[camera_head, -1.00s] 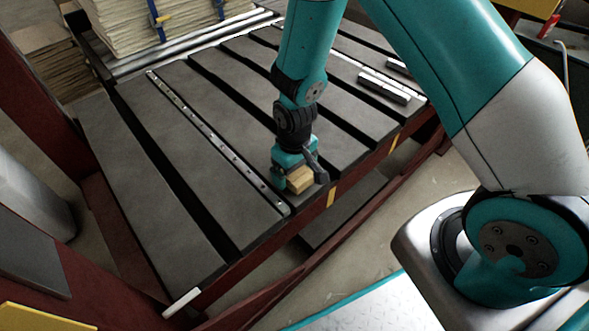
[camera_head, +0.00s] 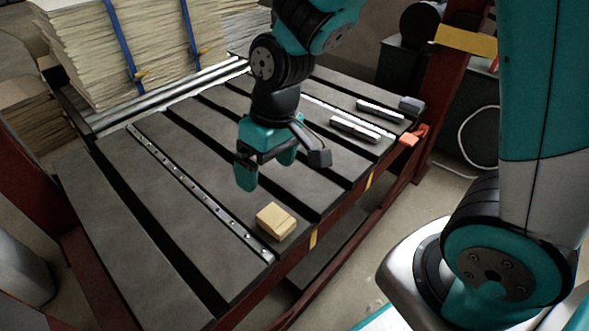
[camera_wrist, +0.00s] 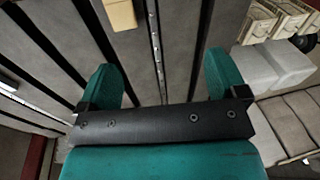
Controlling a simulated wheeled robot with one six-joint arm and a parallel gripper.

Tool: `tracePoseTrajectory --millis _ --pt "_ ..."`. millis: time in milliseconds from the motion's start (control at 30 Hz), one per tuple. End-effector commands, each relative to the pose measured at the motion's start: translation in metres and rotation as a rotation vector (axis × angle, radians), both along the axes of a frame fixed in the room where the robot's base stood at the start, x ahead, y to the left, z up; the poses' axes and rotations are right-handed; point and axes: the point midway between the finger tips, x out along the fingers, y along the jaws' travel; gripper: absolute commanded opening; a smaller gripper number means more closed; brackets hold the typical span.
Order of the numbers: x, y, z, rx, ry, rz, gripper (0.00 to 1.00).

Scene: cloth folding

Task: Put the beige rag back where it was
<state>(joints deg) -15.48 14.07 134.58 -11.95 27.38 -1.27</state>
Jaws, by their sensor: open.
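The beige rag (camera_head: 276,221) is a small folded block lying on the dark slatted table (camera_head: 110,235), near its front edge and just right of the perforated metal strip. It also shows in the wrist view (camera_wrist: 119,14) at the top edge, partly cut off. My gripper (camera_head: 267,178) is open and empty. It hangs above the table, behind and above the rag, and does not touch it. In the wrist view both teal fingers are spread apart, with bare table and the metal strip between them.
Tall stacks of sheets (camera_head: 115,45) with blue straps stand behind the table. The table's left and middle are clear.

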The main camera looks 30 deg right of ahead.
Motion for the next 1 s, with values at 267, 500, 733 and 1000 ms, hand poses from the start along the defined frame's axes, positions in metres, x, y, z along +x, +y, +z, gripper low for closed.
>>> tracePoseTrajectory --millis 267,500,733,1000 --pt "-0.099 0.013 0.091 0.144 -0.044 0.163 0.91" --pt "-0.129 0.013 0.105 0.169 -0.052 0.216 0.91" --pt "-0.129 0.013 0.105 0.169 -0.052 0.216 0.91" --pt "-0.128 0.013 0.105 0.168 -0.053 0.216 0.91"
